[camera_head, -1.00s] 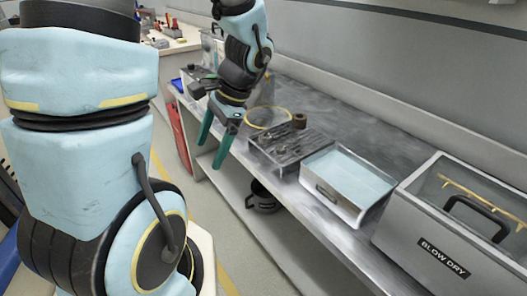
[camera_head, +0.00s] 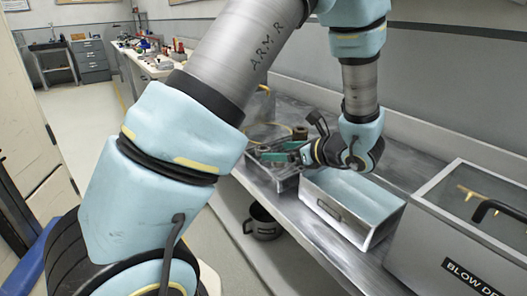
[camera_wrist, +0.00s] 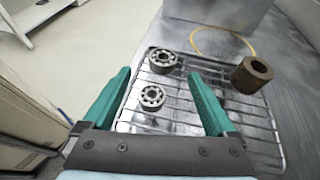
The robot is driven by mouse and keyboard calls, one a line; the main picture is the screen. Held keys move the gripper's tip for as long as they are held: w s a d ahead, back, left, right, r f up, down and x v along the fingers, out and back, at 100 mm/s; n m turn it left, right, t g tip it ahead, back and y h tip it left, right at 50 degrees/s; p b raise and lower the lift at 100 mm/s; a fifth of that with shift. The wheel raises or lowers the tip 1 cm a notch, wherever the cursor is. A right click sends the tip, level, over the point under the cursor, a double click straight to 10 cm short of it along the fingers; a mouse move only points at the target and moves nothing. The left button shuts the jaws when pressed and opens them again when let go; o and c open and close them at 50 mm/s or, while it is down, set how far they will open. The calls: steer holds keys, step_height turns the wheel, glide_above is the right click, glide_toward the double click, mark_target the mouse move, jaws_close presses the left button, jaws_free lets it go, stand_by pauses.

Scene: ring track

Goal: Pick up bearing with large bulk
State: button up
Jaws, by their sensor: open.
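In the wrist view, two silver ball bearings lie on a wire rack (camera_wrist: 180,122). The farther bearing (camera_wrist: 162,61) looks larger and taller than the nearer bearing (camera_wrist: 153,97). My gripper (camera_wrist: 160,77) is open and empty, with one green finger on each side of the bearings in the picture. I cannot tell its height above the rack. In the head view, my gripper (camera_head: 276,154) is over the tray (camera_head: 285,183) on the bench, and the arm and gripper hide the bearings.
A brown hollow cylinder (camera_wrist: 252,75) stands at the rack's right side. A yellow ring (camera_wrist: 222,42) lies beyond the rack. In the head view, an open metal bin (camera_head: 345,215) and a grey BLOW DRY box (camera_head: 455,225) stand to the right. A dark pot (camera_head: 262,222) sits on the lower shelf.

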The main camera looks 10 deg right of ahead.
mark_target(267, 149)
steer(key=shift+d+p+x, duration=0.2)
steer(key=shift+p+x, duration=0.2)
steer(key=shift+x, duration=2.25)
steer(key=shift+w+r, duration=0.1)
steer(key=shift+w, duration=0.1)
jaws_close()
